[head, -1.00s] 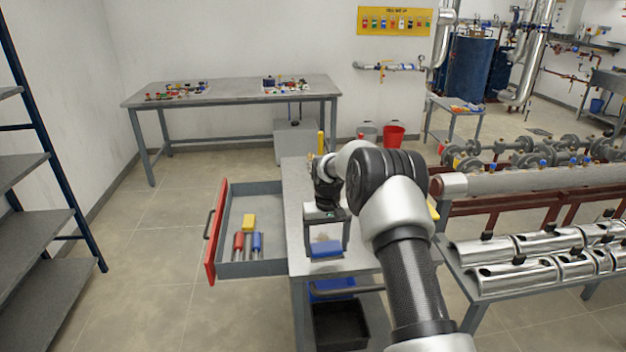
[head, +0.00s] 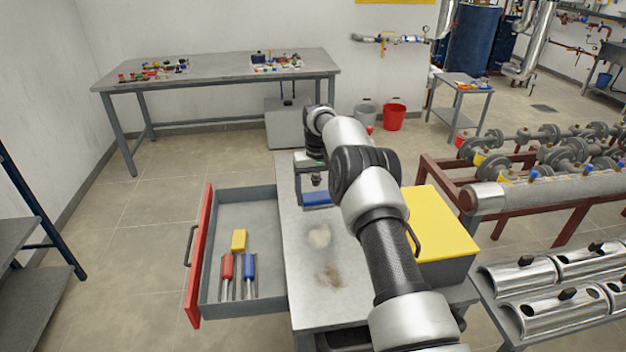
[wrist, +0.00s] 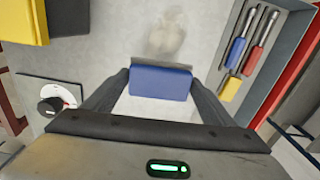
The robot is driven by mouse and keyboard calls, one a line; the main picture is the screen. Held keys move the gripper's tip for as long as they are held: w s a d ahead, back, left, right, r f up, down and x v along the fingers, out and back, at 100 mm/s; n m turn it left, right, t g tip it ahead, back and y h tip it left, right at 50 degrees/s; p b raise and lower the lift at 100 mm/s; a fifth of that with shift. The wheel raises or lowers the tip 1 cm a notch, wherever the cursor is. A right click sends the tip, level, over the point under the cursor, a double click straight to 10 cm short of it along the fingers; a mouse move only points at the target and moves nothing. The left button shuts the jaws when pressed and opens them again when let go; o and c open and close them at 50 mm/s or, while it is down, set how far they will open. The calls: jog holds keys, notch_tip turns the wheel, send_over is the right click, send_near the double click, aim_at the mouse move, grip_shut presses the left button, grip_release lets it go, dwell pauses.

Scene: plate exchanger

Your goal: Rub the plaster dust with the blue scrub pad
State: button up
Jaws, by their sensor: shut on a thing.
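The blue scrub pad (head: 317,198) is held between the fingers of my gripper (head: 314,183), over the far part of the grey cart top (head: 296,262). In the wrist view the blue pad (wrist: 160,82) sits between both dark fingers of my gripper (wrist: 160,76). A brownish smudge (head: 328,275) lies nearer still. In the wrist view a blurred patch (wrist: 165,35) shows beyond the pad, apart from it. I cannot tell whether the pad touches the top.
A yellow-topped grey box (head: 440,225) stands on the cart's right side. An open red-fronted drawer (head: 199,255) on the left holds red and blue-handled tools and a yellow block. A pipe rack (head: 540,203) stands to the right. Floor on the left is clear.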

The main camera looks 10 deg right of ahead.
jog(key=shift+w+f, duration=0.1)
jog(key=shift+w, duration=0.35)
jog(key=shift+s+f+b, duration=0.2)
jog(key=shift+f+b, duration=0.4)
jog(key=shift+f, duration=0.2)
jog(key=shift+f+b, duration=0.95)
jog(key=shift+f, duration=1.1)
jog(key=shift+f+b, duration=0.65)
jog(key=shift+f, duration=0.3)
